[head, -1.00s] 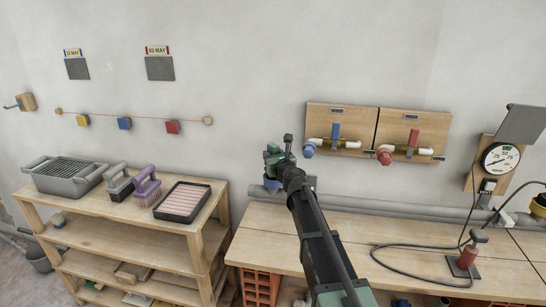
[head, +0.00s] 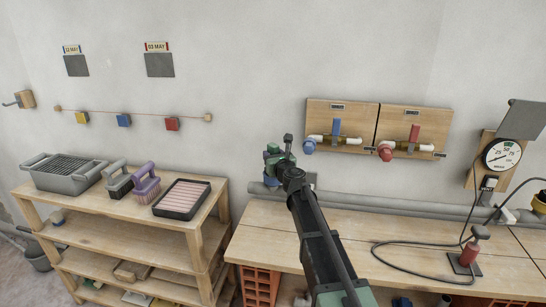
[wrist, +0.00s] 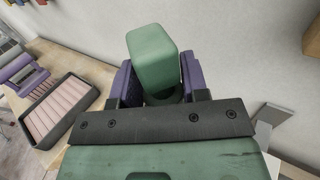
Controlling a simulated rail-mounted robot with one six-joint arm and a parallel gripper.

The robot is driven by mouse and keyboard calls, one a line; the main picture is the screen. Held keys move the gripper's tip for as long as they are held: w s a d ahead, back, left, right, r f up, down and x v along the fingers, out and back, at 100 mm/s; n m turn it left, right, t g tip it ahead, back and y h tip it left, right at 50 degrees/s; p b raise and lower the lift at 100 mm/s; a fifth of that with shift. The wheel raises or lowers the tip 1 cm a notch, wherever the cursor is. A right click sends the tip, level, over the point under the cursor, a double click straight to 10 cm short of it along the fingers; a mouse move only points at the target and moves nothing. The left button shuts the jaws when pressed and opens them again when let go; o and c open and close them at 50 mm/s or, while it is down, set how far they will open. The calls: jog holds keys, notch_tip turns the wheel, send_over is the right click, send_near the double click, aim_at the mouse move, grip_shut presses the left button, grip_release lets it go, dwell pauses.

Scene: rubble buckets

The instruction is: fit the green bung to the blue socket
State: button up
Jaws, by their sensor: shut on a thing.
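My gripper (wrist: 156,82) is shut on the green bung (wrist: 153,58), a block with rounded edges held between two purple fingers in the wrist view. The bung's lower end is mostly hidden behind the dark gripper plate. In the head view my gripper (head: 271,163) is at the left end of the grey wall pipe, above the workbench's left end. A small blue patch (head: 270,182) shows just below it; I cannot tell whether this is the blue socket or part of my fingers. Contact between the bung and any socket cannot be seen.
A wooden shelf (head: 112,242) at the left bears a grey bin (head: 62,176), brushes and a pink-filled tray (head: 183,199). Valve boards (head: 341,112) with blue and red fittings hang above the workbench (head: 340,237). A gauge (head: 502,155) and looping cable are at the right.

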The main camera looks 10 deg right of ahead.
jog(key=shift+f+b, duration=0.7)
jog(key=shift+f, duration=0.15)
jog(key=shift+f+b, duration=0.5)
jog(key=shift+r, duration=0.1)
jog(key=o, duration=1)
